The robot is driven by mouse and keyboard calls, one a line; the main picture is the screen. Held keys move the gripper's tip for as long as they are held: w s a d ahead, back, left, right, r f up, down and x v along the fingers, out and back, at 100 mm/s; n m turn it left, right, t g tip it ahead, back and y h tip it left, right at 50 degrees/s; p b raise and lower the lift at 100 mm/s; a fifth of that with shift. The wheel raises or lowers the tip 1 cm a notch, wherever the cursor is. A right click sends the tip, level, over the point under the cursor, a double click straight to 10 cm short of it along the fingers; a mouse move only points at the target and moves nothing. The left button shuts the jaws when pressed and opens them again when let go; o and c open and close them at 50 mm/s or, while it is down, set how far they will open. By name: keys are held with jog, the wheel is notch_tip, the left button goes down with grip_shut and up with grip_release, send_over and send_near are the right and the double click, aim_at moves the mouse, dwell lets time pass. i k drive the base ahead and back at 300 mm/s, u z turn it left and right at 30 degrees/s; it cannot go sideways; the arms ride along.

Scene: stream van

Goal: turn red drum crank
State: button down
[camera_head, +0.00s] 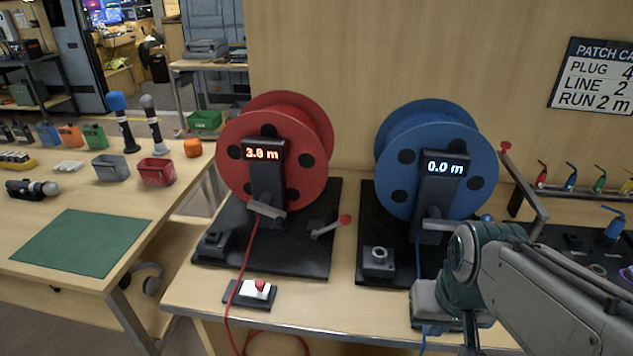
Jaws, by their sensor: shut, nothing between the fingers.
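The red drum (315,125) stands on a black base at the middle of the table, and its display (263,152) seems to read 3.0 m. Its crank (328,229), a short grey arm with a red knob (345,220), sticks out to the right above the base. A red cable (246,270) runs from the drum down over the table's front edge. My gripper (438,308) is at the lower right, in front of the blue drum and apart from the red crank. It is shut and empty; its fingertips are hard to make out.
A blue drum (465,130) reading 0.0 m stands to the right, its lower part partly behind my arm. A lever with a red knob (505,147) rises at right. The left table (150,210) holds microphones and bins.

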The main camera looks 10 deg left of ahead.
aim_at(262, 206)
jog(key=z, duration=2.7)
jog(key=k, duration=1.2)
jog(key=u, duration=2.25)
jog(key=i, duration=0.5)
